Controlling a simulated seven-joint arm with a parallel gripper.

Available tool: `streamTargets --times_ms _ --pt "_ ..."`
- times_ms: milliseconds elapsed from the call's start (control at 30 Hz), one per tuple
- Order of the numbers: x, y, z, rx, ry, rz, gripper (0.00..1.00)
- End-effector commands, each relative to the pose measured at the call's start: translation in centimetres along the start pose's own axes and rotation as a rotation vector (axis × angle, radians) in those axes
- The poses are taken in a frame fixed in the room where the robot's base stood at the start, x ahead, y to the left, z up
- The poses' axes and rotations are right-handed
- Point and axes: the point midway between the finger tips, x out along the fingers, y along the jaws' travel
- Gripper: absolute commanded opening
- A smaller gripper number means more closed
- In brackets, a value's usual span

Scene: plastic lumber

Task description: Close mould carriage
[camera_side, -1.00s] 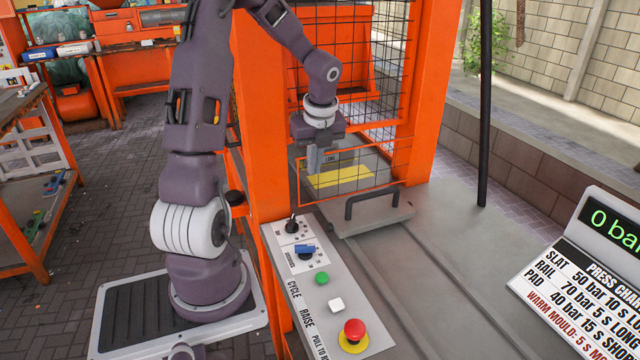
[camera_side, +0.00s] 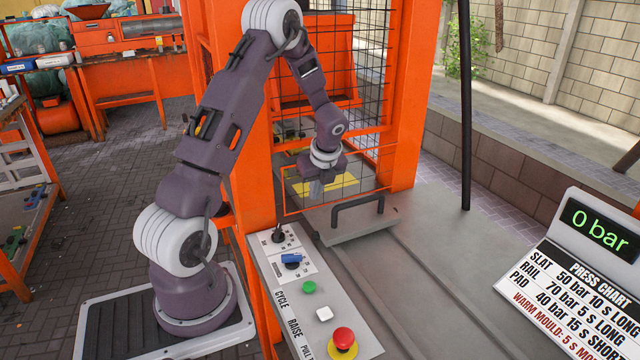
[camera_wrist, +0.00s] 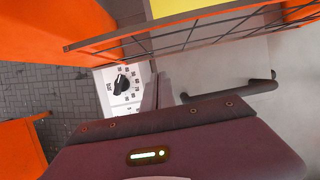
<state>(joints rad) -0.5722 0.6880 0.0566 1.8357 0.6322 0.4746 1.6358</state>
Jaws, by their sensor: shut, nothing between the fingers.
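The mould carriage (camera_side: 340,233) is a flat grey plate at the front opening of the orange press, with a black bar handle (camera_side: 358,208) standing on it. In the side view my gripper (camera_side: 316,188) points down, just left of and behind the handle, near the mesh guard's lower edge. In the wrist view the handle (camera_wrist: 240,91) lies to the right of my shut, empty fingers (camera_wrist: 157,92), with a gap between. I cannot tell the fingers' height relative to the handle.
The orange mesh guard (camera_side: 345,120) and press posts stand close around my gripper. A control panel (camera_side: 315,290) with a dial, buttons and a red stop knob (camera_side: 343,340) lies in front. The grey bed with rails (camera_side: 430,270) is clear. A press chart display (camera_side: 580,260) reads 0 bar.

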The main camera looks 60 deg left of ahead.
Motion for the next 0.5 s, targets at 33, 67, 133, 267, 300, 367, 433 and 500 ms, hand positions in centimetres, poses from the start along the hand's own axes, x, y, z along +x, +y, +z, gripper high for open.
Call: streamTargets --times_ms 33,67,133,267,300,367,433,500 --pt "0.3 0.1 0.8 -0.005 0.0 0.001 0.0" --pt "0.4 0.1 1.1 -0.003 0.001 0.001 0.0" --pt "0.7 0.0 1.8 -0.002 0.0 0.0 0.0" --pt "0.9 0.0 2.4 -0.001 0.001 0.001 0.0" --pt "0.9 0.0 2.4 0.0 0.001 0.001 0.0" --pt "0.9 0.0 2.5 0.001 0.001 0.0 0.0" --pt "0.9 0.0 2.4 0.001 0.001 0.0 0.0" --pt "0.9 0.0 2.4 0.001 0.001 0.0 0.0"
